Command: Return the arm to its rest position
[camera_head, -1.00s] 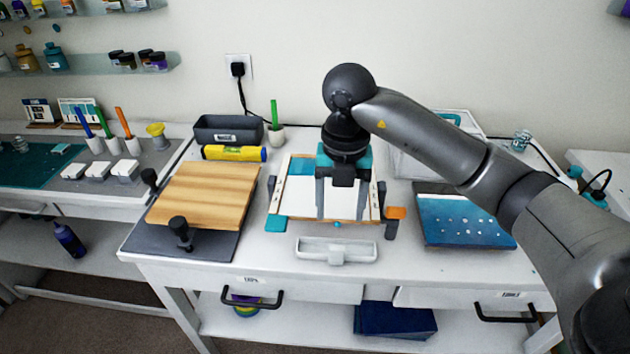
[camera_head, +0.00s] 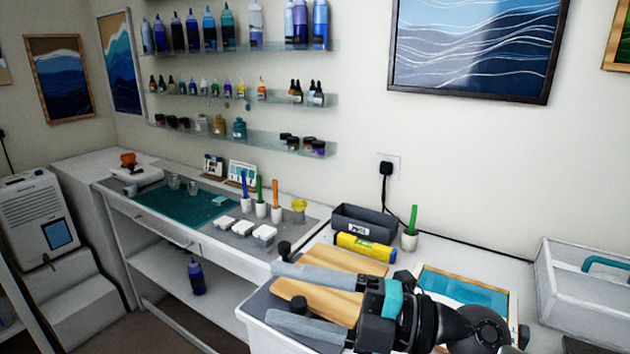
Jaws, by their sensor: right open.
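My right gripper (camera_head: 273,293) is at the bottom of the head view, its two long grey fingers spread apart and pointing left. Nothing is between the fingertips. It is in front of the wooden board (camera_head: 322,303), which shows between and beyond the fingers; I cannot tell the height of the gap. Part of my right arm's wrist shows at the bottom right and hides the lower part of the wood-edged frame (camera_head: 513,304), which has teal and white inside. My left gripper is not in view.
A dark grey bin (camera_head: 363,222), a yellow roll (camera_head: 366,247) and a white cup with a green stick (camera_head: 410,240) stand behind the board. A white crate (camera_head: 583,297) is at the right. Shelves of bottles (camera_head: 240,46) line the wall.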

